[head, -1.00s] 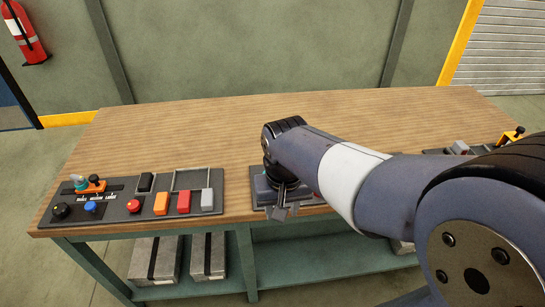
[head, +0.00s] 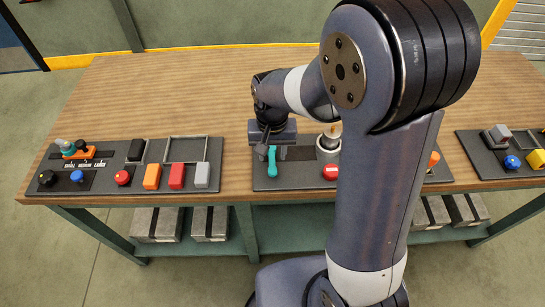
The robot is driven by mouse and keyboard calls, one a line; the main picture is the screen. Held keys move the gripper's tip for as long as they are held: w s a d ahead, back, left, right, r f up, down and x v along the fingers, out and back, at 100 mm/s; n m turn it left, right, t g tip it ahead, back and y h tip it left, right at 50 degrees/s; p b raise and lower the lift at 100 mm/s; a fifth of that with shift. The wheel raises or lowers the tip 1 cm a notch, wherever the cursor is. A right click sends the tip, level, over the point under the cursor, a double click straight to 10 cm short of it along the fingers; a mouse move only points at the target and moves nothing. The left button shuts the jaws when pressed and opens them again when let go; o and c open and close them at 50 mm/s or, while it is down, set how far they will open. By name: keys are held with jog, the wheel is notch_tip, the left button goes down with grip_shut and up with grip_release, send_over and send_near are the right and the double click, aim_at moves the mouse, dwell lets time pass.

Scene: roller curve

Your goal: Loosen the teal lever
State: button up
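A teal lever (head: 272,164) stands out toward the front edge of the middle control panel, its lower end showing in the head view. My gripper (head: 272,153) is right at its upper end, pointing down. The two grey fingertips show apart, one on each side of the lever, with the lever narrower than the space between them. I cannot tell whether either finger touches it. The lever's upper end is partly hidden by my gripper.
The left panel (head: 104,182) has buttons and coloured blocks. A white cylinder (head: 328,146) and a red button (head: 331,172) are right of the lever. My arm hides part of the middle panel. The wooden bench top (head: 190,95) behind is clear.

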aim_at(272, 163)
jog(key=shift+f, duration=1.8)
jog(key=shift+c, duration=0.4)
grip_shut()
